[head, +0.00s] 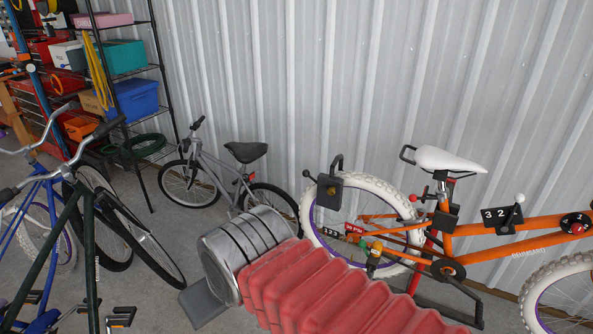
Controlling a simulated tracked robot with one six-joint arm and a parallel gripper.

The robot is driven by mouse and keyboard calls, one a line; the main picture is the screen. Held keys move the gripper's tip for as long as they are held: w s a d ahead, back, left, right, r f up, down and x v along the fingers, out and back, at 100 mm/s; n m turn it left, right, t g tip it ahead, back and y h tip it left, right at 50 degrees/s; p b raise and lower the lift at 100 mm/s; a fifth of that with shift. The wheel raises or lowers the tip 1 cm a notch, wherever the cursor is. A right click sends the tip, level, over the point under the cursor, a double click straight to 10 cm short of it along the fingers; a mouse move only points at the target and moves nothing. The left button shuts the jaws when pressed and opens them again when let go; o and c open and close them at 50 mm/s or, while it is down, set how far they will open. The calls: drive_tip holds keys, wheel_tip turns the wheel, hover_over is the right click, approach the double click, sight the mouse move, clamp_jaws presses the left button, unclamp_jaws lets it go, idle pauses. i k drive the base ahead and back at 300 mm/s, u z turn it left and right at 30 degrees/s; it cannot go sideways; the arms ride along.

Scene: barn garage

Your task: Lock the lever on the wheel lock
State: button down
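The orange bicycle (535,228) stands against the wall on the right. A dark lock box (328,192) with a black shackle sits at its white-tyred rear wheel (375,187). Other small levers are on the frame: one with a red knob (413,198) below the seat, and one with a pale ball (520,198) on a plate marked "3 2". Which lever positions mean locked, I cannot tell. My red ribbed arm and grey cylinder fill the lower middle; my gripper's fingers do not show.
A small grey bicycle (225,172) stands by the wall left of the orange one. Blue and dark green bicycles (88,225) crowd the left front. A shelf (125,70) with bins stands at the back left. Some concrete floor between the bicycles is clear.

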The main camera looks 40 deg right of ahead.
sight(306, 172)
drive_tip(key=z, duration=0.25)
drive_tip(key=i, duration=0.9)
drive_tip(key=z, duration=0.4)
